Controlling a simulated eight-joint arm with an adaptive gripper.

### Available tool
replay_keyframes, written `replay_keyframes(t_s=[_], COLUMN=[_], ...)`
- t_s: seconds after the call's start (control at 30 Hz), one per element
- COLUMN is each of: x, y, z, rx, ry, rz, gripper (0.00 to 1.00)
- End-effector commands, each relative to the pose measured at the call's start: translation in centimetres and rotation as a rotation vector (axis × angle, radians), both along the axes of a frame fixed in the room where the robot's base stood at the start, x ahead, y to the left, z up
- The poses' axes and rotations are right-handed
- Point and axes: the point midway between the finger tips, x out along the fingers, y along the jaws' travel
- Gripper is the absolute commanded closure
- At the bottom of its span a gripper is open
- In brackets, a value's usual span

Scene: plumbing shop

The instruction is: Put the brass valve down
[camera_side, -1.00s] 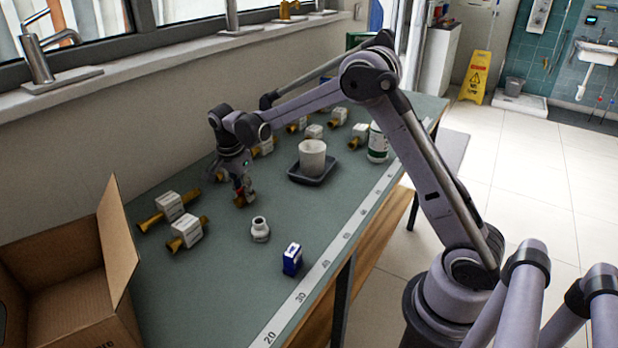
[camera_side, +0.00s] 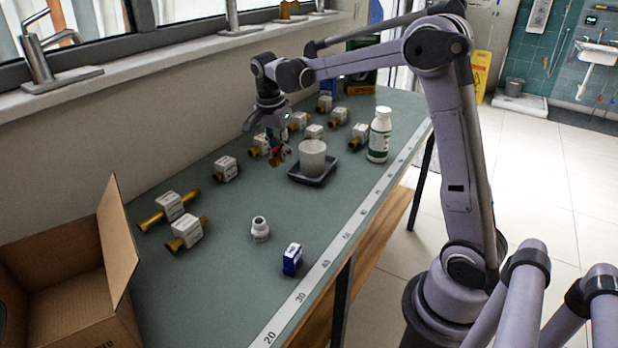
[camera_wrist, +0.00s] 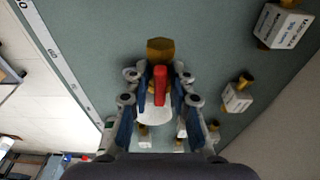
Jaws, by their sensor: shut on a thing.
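The brass valve (camera_side: 286,154) has a red handle, and my gripper (camera_side: 277,150) is shut on it. The valve hangs above the green bench top, just left of the white cup in the side view. In the wrist view, its brass body (camera_wrist: 160,47) shows beyond the fingertips, with the red handle (camera_wrist: 160,80) between the fingers. My fingers partly hide the valve in the side view.
The white cup (camera_side: 312,160) stands on a dark tray (camera_side: 304,180). A white bottle (camera_side: 380,135) is to its right. A white fitting (camera_side: 260,229), a blue box (camera_side: 292,260) and an open carton (camera_side: 65,290) are nearer.

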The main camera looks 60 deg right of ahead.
Motion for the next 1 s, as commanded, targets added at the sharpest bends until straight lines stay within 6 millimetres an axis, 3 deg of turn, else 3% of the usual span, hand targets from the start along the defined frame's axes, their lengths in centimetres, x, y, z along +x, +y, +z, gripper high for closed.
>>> replay_keyframes(t_s=[0.13,0.27,0.47,0.7,1.0], x=[-0.8,-1.7,-4.5,-9.4,-15.6], y=[-0.3,1.5,7.2,13.6,19.0], z=[0.7,1.4,2.4,2.7,1.7], rx=[0.001,0.007,0.018,0.023,0.011], ry=[0.0,0.002,0.006,0.007,0.003], rz=[0.021,0.13,0.464,0.909,1.397], gripper=[1.0,1.0,1.0,1.0,1.0])
